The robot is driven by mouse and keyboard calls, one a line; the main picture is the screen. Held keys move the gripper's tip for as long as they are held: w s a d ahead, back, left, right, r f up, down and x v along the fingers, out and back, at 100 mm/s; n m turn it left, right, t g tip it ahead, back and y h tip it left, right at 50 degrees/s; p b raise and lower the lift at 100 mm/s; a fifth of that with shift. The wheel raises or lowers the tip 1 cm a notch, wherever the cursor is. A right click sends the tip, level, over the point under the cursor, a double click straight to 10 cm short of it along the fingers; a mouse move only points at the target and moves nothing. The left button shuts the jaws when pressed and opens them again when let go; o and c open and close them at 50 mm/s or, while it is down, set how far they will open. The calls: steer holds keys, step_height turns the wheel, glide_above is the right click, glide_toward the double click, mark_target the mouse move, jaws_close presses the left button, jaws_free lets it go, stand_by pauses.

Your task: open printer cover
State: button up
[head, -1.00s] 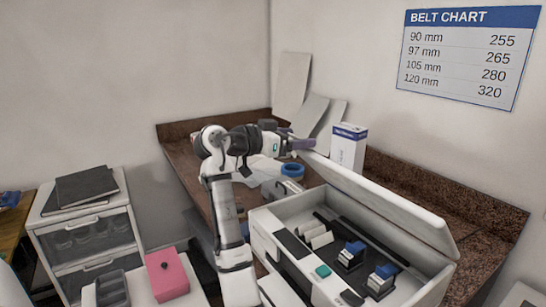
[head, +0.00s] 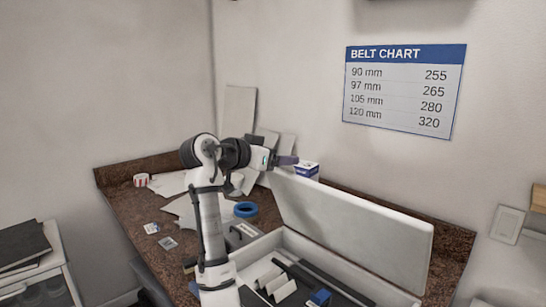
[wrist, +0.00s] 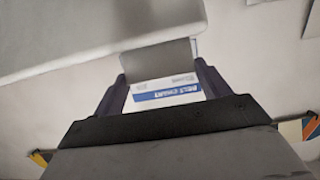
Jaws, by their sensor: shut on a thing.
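The white printer (head: 262,250) stands on the brown counter, seen from its front left in the head view. Its cover (head: 350,225) is raised and stands steeply up from the back edge, so the inside shows. My gripper (head: 287,160) is at the cover's upper left corner, shut on the cover. In the wrist view, the pale cover (wrist: 90,25) fills the upper left, and a grey tab (wrist: 160,62) at its edge lies between my dark fingers (wrist: 163,80). The exact contact of fingers and tab is partly hidden.
A belt chart (head: 404,90) hangs on the wall behind. A white and blue box (head: 306,170) stands close behind the cover and my gripper. A blue tape roll (head: 245,209) and papers lie on the counter (head: 125,208) to the left.

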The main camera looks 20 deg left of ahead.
steer(key=shift+s+a+r, duration=0.1)
steer(key=shift+r, duration=0.1)
steer(key=o, duration=1.4)
steer(key=shift+s, duration=0.15)
steer(key=shift+f, duration=0.1)
steer(key=b+v, duration=0.4)
steer(key=v, duration=0.9)
steer(key=shift+s, duration=0.25)
steer(key=shift+a, duration=0.1)
